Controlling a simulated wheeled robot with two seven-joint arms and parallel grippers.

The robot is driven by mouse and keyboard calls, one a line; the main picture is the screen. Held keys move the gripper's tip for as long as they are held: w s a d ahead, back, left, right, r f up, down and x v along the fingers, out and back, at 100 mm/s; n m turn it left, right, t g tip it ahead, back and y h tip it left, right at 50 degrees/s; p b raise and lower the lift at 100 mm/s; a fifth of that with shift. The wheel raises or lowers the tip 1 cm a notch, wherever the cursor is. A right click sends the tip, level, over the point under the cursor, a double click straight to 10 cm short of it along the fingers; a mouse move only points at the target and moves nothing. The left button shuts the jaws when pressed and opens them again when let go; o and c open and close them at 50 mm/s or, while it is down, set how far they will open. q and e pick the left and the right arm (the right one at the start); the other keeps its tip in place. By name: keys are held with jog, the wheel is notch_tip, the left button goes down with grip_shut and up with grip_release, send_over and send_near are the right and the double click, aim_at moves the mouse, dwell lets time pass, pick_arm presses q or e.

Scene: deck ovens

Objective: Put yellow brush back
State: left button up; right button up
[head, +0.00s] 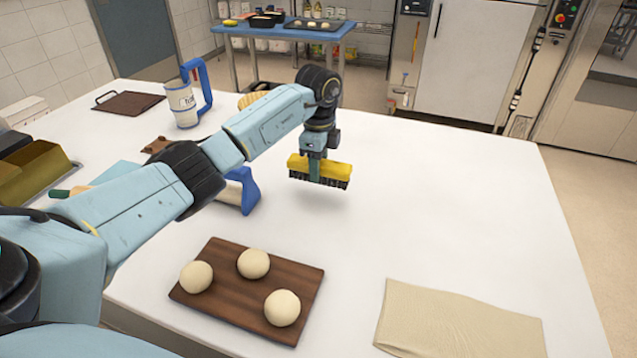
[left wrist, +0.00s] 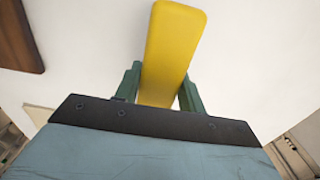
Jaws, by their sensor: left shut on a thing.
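The yellow brush (head: 326,168) has a yellow back and dark bristles that point down. In the head view it hangs a little above the white table, near the middle. My left gripper (head: 316,172) is shut on it from above. In the left wrist view the yellow brush (left wrist: 172,50) sticks out between the two green fingers of the left gripper (left wrist: 158,95). No bristles show in that view. My right gripper is not in view.
A wooden board (head: 225,285) with three dough balls lies at the front. A beige cloth (head: 455,322) lies front right. A blue-handled jug (head: 184,105), a brown board (head: 128,103) and metal tins (head: 38,172) stand at left. The table (head: 450,200) is clear to the right.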

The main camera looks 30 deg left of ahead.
pick_arm(q)
notch_tip(320, 180, down, 4)
jog(key=shift+f, duration=0.45)
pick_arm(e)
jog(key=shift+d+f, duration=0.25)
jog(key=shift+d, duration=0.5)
pick_arm(q)
jog(key=o, duration=0.9)
jog(key=shift+f, duration=0.1)
jog(key=shift+o, duration=0.2)
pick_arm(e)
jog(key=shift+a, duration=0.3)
